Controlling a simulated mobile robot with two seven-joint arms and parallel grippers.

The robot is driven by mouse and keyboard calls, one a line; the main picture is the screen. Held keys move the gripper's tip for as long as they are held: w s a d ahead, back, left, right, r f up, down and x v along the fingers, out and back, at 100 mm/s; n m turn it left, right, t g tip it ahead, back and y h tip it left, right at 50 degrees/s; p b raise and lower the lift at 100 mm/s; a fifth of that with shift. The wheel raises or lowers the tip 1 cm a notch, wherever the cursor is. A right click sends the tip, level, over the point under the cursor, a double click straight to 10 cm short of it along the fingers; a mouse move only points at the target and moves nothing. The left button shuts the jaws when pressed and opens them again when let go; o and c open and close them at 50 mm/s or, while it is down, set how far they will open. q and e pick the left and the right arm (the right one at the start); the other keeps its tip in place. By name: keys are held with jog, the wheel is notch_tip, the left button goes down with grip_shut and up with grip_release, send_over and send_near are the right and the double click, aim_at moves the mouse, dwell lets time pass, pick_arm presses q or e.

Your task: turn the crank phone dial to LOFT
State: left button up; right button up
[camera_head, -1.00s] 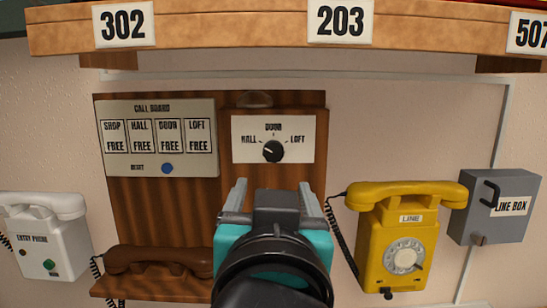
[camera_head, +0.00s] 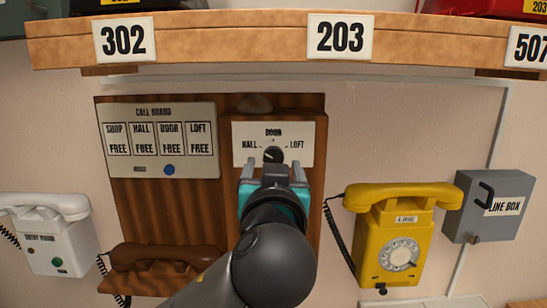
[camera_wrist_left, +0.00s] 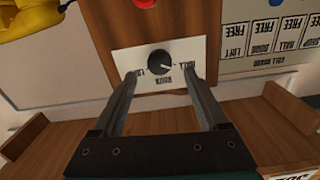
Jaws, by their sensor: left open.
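The dial (camera_head: 273,155) is a small black knob on a white plate (camera_head: 304,133) marked HALL, DOOR and LOFT, fixed to the wooden phone board. Its light pointer mark leans left toward HALL. In the left wrist view, which is upside down, the dial (camera_wrist_left: 160,62) shows with its mark toward the HALL side. My left gripper (camera_head: 272,171) is open, just below and in front of the dial in the head view. In the left wrist view its open fingers (camera_wrist_left: 160,78) lie to either side of the dial's line, with nothing between them. My right gripper is not in view.
A call board (camera_head: 158,140) with a blue button is left of the dial. A brown handset (camera_head: 165,257) rests below. A yellow phone (camera_head: 392,240) and grey line box (camera_head: 487,205) are right, a white entry phone (camera_head: 50,232) left. A wooden shelf (camera_head: 235,42) juts out above.

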aim_at(274, 157)
pick_arm(q)
jog(key=shift+w, duration=1.95)
grip_shut()
